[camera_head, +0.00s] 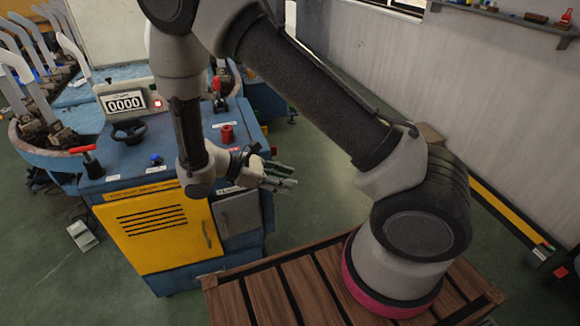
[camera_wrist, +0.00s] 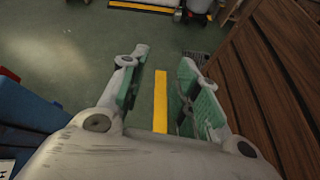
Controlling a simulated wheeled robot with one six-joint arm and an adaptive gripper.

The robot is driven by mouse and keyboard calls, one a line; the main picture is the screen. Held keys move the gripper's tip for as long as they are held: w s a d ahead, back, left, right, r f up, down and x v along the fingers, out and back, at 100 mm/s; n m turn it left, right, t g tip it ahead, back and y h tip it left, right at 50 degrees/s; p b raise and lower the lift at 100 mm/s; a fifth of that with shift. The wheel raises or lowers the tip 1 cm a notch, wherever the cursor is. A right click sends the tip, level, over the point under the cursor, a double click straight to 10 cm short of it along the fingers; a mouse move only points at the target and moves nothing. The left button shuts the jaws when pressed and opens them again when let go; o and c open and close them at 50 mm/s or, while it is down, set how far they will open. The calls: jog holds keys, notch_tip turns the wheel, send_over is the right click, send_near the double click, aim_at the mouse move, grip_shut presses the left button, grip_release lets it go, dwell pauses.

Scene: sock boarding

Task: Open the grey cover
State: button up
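The grey cover (camera_head: 238,213) is a small panel on the front of the blue machine (camera_head: 180,268), to the right of a larger yellow door (camera_head: 156,232). It looks shut, and its upper part lies close to my arm in the picture. My gripper (camera_head: 290,177) is in front of and above the cover's right side, apart from it. In the wrist view my gripper (camera_wrist: 160,83) shows two spread fingers with green pads and nothing between them but the floor beyond. The cover itself does not show clearly in the wrist view.
A red-handled lever (camera_head: 88,158), a black handwheel (camera_head: 129,131), a red knob (camera_head: 227,133) and a counter display (camera_head: 124,102) stand on the machine's top. A wooden slatted deck (camera_head: 270,287) lies at the front right. Green floor (camera_head: 320,205) is free right of the machine.

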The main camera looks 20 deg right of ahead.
jog(key=r+m+y, duration=0.1)
jog(key=s+d+r+m+g, duration=0.1)
jog(key=r, duration=0.1)
jog(key=r+y, duration=0.1)
jog(key=r, duration=0.1)
jog(key=shift+s+d+r+m+g+y, duration=0.15)
jog(key=shift+s+d+m+g+y, duration=0.15)
jog(key=shift+s+m, duration=0.1)
